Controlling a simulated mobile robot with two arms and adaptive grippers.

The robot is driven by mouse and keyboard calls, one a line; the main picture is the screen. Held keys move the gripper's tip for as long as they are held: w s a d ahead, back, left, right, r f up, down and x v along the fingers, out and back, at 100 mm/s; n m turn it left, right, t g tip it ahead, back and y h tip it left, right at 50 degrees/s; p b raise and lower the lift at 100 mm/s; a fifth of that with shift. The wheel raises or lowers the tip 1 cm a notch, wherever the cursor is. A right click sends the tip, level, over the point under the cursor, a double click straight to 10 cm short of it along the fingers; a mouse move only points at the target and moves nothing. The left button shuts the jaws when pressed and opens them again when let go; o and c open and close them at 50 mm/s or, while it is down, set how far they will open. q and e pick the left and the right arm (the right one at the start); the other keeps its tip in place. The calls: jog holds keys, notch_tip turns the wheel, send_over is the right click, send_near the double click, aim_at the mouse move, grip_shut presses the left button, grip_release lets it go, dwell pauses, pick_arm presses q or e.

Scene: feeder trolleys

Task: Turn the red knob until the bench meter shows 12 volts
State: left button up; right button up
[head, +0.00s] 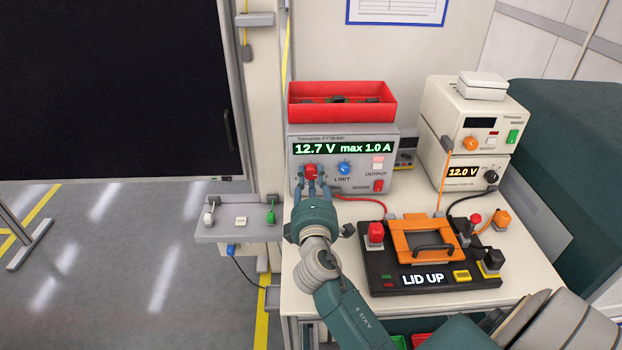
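The fingers hide part of the knob's lower edge. My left gripper is not in view.
A blue limit knob (344,168) sits right of the red knob. A red bin (341,103) rests on the unit. Beige stacked units (467,140) stand right, the lower reading "12.0 V". A black fixture (380,270) with an orange lid shows "LID UP" in front.

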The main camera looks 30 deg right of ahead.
jog(key=o, duration=0.4)
jog(key=shift+s+d, duration=0.1)
jog(key=shift+s, duration=0.05)
jog(key=shift+s+a+f, duration=0.1)
jog(key=shift+s+a, duration=0.25)
jog(key=v, duration=1.1)
jog(key=shift+s+d, duration=0.1)
